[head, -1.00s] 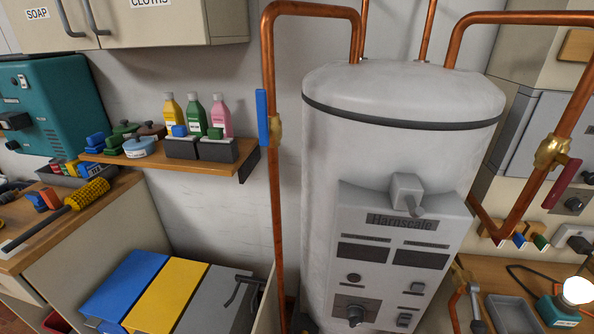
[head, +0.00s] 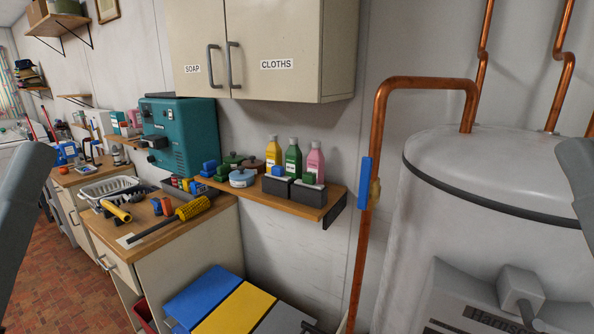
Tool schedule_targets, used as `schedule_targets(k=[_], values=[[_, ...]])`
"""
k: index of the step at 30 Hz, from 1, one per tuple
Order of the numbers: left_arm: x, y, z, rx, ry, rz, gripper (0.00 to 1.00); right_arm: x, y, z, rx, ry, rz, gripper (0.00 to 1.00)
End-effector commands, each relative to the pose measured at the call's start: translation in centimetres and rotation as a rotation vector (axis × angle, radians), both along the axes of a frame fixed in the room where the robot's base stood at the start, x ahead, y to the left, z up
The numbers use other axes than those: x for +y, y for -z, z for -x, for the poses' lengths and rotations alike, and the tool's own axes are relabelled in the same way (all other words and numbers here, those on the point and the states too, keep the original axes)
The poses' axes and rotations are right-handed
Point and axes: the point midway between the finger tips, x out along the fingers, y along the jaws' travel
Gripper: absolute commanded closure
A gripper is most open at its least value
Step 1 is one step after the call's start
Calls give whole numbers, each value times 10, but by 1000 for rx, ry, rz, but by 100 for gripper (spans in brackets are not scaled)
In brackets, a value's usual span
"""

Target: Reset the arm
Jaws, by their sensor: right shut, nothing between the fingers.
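A grey part of my right arm and gripper (head: 578,180) shows at the right edge, in front of the white boiler tank (head: 495,180). The gripper is shut and holds nothing; its fingertips are hard to make out. A grey part of my left arm (head: 22,205) shows at the left edge. My left gripper is not in view.
A copper pipe (head: 380,120) with a blue lever (head: 365,183) runs beside the tank. A shelf (head: 290,197) holds bottles. A wall cupboard (head: 290,50) hangs above. A counter (head: 165,225) with tools and a teal machine (head: 180,135) stands left.

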Motion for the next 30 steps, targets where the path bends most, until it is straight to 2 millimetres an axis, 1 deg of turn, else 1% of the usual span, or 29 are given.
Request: schedule_targets(k=[1,5,6,8,9,11,12,14,15,18,21,24,27,30], values=[[0,-42,1,-3,0,0,50,0,-41,0,-1,0,0,100],[0,-93,1,-2,0,0,50,0,-92,0,1,1,0,100],[0,-111,0,-2,0,0,50,0,-110,0,1,2,1,100],[0,-140,0,-2,0,0,50,0,-139,0,1,2,1,100],[0,-160,0,-2,0,0,50,0,-158,-1,2,2,1,100],[0,-189,0,-2,0,0,50,0,-188,-1,2,2,1,100],[0,-209,0,-2,0,0,50,0,-207,-1,2,4,1,100],[0,-237,0,-2,0,0,50,0,-236,-1,2,4,1,100],[0,-256,0,-2,0,0,50,0,-255,-1,3,4,1,100],[0,-300,0,-2,0,0,50,0,-299,-1,3,4,1,100],[0,-332,0,-2,0,0,50,0,-330,-1,3,4,1,100],[0,-349,0,-2,0,0,50,0,-347,-1,4,4,1,100],[0,-353,0,-1,0,0,50,0,-351,-1,4,4,1,100],[0,-350,0,-1,0,0,50,0,-348,-1,4,4,1,100]])
